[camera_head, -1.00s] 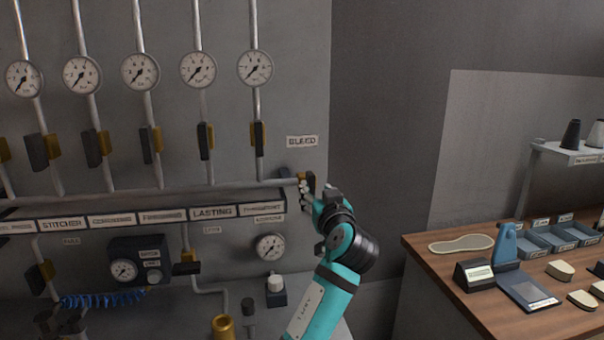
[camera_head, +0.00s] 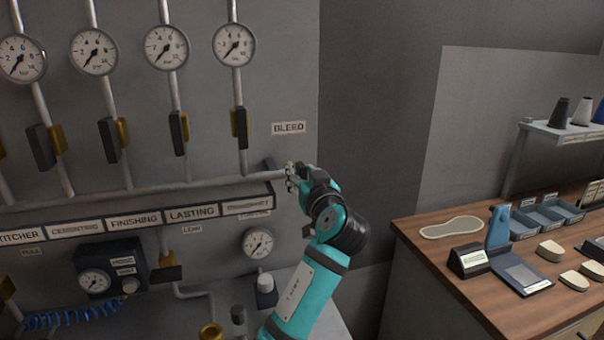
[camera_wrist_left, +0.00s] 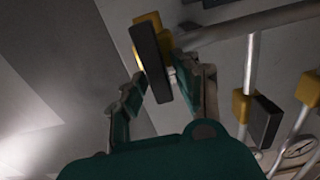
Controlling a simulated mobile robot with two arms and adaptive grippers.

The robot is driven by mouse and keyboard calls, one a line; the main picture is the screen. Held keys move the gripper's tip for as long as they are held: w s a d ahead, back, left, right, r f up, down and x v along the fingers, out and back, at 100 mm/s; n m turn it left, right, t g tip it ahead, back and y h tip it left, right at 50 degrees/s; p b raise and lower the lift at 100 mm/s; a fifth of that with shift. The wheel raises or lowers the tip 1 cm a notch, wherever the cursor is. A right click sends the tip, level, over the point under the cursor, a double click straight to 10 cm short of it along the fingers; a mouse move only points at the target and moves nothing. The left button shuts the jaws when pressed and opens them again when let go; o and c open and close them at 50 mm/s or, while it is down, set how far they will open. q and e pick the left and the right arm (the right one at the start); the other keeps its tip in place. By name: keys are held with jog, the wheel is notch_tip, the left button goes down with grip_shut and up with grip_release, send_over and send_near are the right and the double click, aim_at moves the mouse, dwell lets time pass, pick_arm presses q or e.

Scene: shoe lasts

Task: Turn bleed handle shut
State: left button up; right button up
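The bleed valve is at the right end of the horizontal pipe, below the BLEED sign (camera_head: 289,128). In the left wrist view its black bar handle (camera_wrist_left: 151,62) with a yellow body behind it stands between the fingers of my left gripper (camera_wrist_left: 160,72). The fingers are apart, one on each side of the handle; firm contact on both sides does not show. In the head view my left gripper (camera_head: 292,176) is at the pipe end and hides most of the valve. My right gripper is out of view.
Other black-and-yellow valves, such as the one on the nearest vertical pipe (camera_head: 240,127), hang left of the gripper. A small gauge (camera_head: 258,243) sits below. A wooden bench (camera_head: 440,270) with tools stands at the right.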

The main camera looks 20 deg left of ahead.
pick_arm(q)
grip_shut()
jog(key=shift+m, duration=0.3)
jog(key=m, duration=0.1)
jog(key=m+p, duration=0.1)
jog(key=m, duration=0.1)
jog(key=shift+w+d, duration=0.2)
jog(key=shift+d, duration=0.05)
jog(key=shift+w+d+f+m+p, duration=0.15)
jog(key=shift+f+m+p, duration=0.15)
jog(key=shift+m+p, duration=1.6)
jog(key=shift+w+d+f+m+p, duration=0.2)
jog(key=shift+m+p, duration=0.6)
jog(key=shift+m, duration=2.1)
jog(key=shift+d+f+m+p, duration=0.15)
jog(key=shift+f+m+p, duration=0.25)
jog(key=shift+m+p, duration=1.5)
jog(key=shift+m+b, duration=0.5)
jog(key=shift+m, duration=0.1)
